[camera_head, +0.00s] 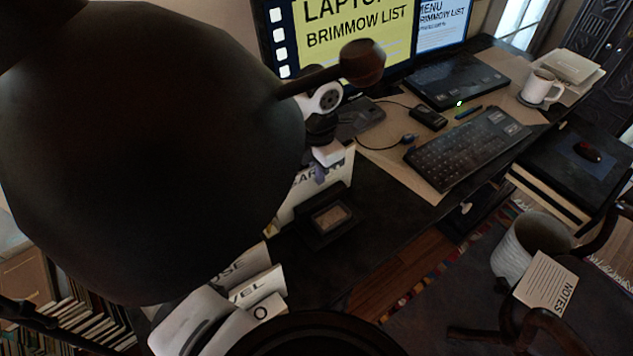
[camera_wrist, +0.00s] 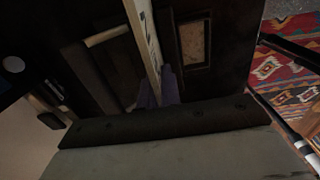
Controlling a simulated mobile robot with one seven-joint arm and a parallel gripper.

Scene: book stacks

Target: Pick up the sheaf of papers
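A thin cream upright sheaf or booklet with dark lettering (camera_head: 318,193) stands on the dark desk, below my gripper (camera_head: 321,170) in the head view; I cannot tell for sure that it is the sheaf of papers. In the wrist view its pale edge (camera_wrist: 144,35) runs down between the purple fingertips of my gripper (camera_wrist: 159,92), one on each side and very close to it. Whether the fingers press on it cannot be told. Other loose papers (camera_head: 572,66) lie by the white mug at the far right.
A small framed box (camera_head: 327,219) sits beside the upright sheaf. A keyboard (camera_head: 466,148), laptop (camera_head: 457,80) and mug (camera_head: 541,88) stand along the desk. Books (camera_head: 262,290) stand at lower left. A chair, a bin (camera_head: 530,245) and a NOTES sheet (camera_head: 547,282) are at lower right.

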